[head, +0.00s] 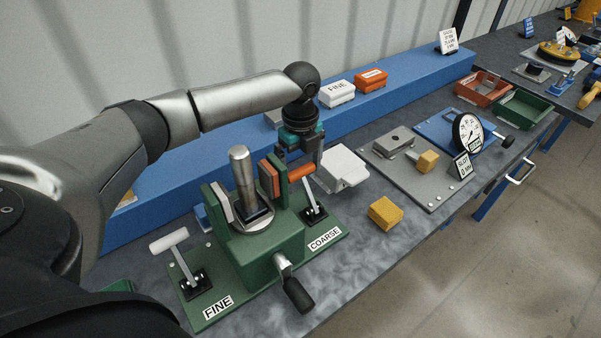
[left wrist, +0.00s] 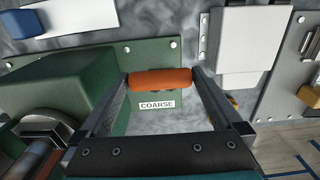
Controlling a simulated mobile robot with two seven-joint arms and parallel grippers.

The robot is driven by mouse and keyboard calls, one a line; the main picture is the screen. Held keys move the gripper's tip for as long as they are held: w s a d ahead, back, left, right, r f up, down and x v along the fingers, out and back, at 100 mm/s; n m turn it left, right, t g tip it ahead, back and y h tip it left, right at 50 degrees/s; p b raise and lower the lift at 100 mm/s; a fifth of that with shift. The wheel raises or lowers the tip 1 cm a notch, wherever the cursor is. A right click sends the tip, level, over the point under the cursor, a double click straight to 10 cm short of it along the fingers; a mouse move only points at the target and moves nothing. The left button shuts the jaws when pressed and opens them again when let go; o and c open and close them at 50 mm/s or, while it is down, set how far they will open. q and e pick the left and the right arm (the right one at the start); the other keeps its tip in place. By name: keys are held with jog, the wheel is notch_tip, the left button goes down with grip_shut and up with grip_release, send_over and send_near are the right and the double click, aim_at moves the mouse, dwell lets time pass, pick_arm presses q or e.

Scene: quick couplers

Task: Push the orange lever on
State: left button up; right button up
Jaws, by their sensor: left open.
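The orange lever (head: 301,171) stands at the COARSE end of a green fixture (head: 268,240), its grey stem rising from a black base. My left gripper (head: 299,161) is above and around its orange handle. In the left wrist view the handle (left wrist: 161,80) lies crosswise between the fingertips (left wrist: 163,76) of my open left gripper. I cannot tell whether the fingers touch it. The COARSE label (left wrist: 157,105) shows just below the handle there. My right gripper is not in view.
A white-handled lever (head: 170,241) stands at the FINE end. A metal cylinder (head: 241,168) sits upright in the fixture, close to my left arm. A black-gripped crank (head: 298,294) sticks out in front. A yellow block (head: 385,213) lies to the right, with bare table around it.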

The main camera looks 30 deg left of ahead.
pick_arm(q)
jog(key=shift+f, duration=0.55)
grip_shut()
dwell(0.5)
